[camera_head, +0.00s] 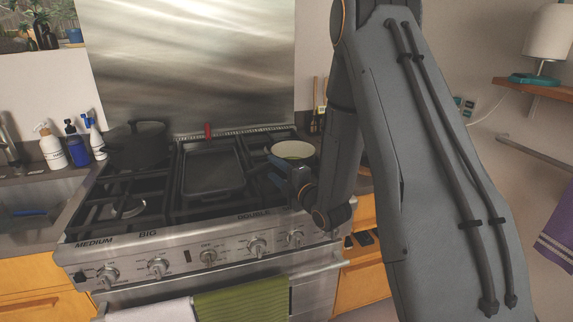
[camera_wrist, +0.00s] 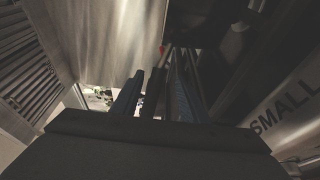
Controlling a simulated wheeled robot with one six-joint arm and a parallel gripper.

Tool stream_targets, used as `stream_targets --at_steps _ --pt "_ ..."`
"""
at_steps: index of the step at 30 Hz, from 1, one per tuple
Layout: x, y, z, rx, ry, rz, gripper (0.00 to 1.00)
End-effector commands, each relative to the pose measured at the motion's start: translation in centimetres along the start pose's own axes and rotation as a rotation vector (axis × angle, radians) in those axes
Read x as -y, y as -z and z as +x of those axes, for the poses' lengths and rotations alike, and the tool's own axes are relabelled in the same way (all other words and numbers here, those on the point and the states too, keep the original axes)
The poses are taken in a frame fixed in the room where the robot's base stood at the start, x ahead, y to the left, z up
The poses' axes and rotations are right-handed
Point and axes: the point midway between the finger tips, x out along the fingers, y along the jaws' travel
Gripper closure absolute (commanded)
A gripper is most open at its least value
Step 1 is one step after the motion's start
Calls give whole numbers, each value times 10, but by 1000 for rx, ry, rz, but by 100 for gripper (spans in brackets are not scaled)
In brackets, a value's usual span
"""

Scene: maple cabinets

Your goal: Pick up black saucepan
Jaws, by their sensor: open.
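A round pan (camera_head: 293,149) with a pale rim and greenish inside sits on the right back burner in the head view; its lower part is hidden by my gripper. A black round pot (camera_head: 138,146) stands on the left back burner. I cannot tell for certain which is the saucepan. My gripper (camera_head: 268,184) is open, low over the right side of the stove, just in front of the pale-rimmed pan. In the wrist view, a dark narrow bar (camera_wrist: 154,90) shows between the fingers of my gripper (camera_wrist: 158,85); I cannot tell if they touch it.
A black rectangular pan (camera_head: 212,172) lies on the middle of the stove, with a small red object (camera_head: 208,131) behind it. Steel knobs (camera_head: 209,255) line the stove front. Several bottles (camera_head: 76,143) stand by the sink at left. Towels (camera_head: 240,303) hang below the knobs.

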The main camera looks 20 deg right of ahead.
Motion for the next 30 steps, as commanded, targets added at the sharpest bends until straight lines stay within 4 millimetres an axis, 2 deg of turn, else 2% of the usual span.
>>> stream_targets --at_steps 8,18,27,30 --pt "-3 -4 24 8 1 0 60" --pt "-7 -1 64 5 0 1 60" --pt "-5 -1 70 5 1 2 60" --pt "-5 -1 70 5 1 2 75"
